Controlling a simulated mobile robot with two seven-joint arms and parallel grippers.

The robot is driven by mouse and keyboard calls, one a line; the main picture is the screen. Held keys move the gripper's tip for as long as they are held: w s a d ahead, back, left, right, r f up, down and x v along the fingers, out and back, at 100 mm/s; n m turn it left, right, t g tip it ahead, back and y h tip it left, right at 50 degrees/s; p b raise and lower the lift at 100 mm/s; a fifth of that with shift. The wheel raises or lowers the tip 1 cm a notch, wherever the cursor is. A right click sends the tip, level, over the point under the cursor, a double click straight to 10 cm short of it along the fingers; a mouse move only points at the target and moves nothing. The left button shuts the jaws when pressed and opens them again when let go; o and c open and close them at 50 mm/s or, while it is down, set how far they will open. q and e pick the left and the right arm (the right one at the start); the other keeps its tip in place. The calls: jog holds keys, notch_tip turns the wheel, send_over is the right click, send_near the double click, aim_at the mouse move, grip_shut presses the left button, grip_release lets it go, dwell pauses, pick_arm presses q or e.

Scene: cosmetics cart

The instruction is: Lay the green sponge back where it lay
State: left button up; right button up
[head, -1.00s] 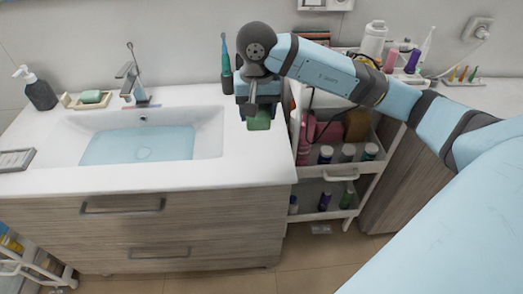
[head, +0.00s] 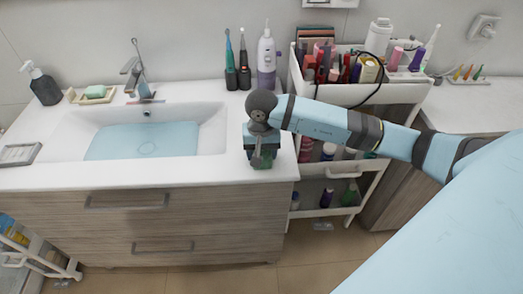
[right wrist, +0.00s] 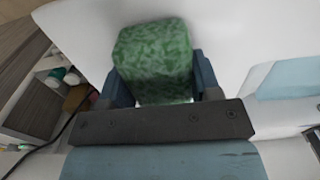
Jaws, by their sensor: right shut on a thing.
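The green sponge (right wrist: 153,62) is between the fingers of my right gripper (right wrist: 160,88) in the right wrist view, a speckled green block. In the head view my right gripper (head: 262,158) points down over the right end of the white counter, near its front edge. Only a little of the sponge (head: 261,162) shows there, between the fingers. I cannot tell whether the sponge touches the counter. My left gripper is not in view.
The sink basin (head: 150,143) lies left of my gripper. Electric toothbrushes (head: 230,75) and a white-purple bottle (head: 266,58) stand behind it. A loaded white cart (head: 360,95) stands close on the right. A pale green soap (head: 95,92) lies on a tray at the left.

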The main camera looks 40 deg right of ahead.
jog(key=shift+f+b, duration=0.15)
jog(key=shift+b, duration=0.15)
jog(key=o, duration=1)
jog(key=shift+c, duration=0.2)
jog(key=shift+r+p, duration=0.3)
jog(key=shift+p, duration=0.1)
jog(key=shift+r, duration=0.35)
notch_tip(320, 180, up, 10)
jog(key=shift+f+b, duration=0.1)
jog(key=shift+b, duration=0.5)
jog(key=shift+r, duration=0.7)
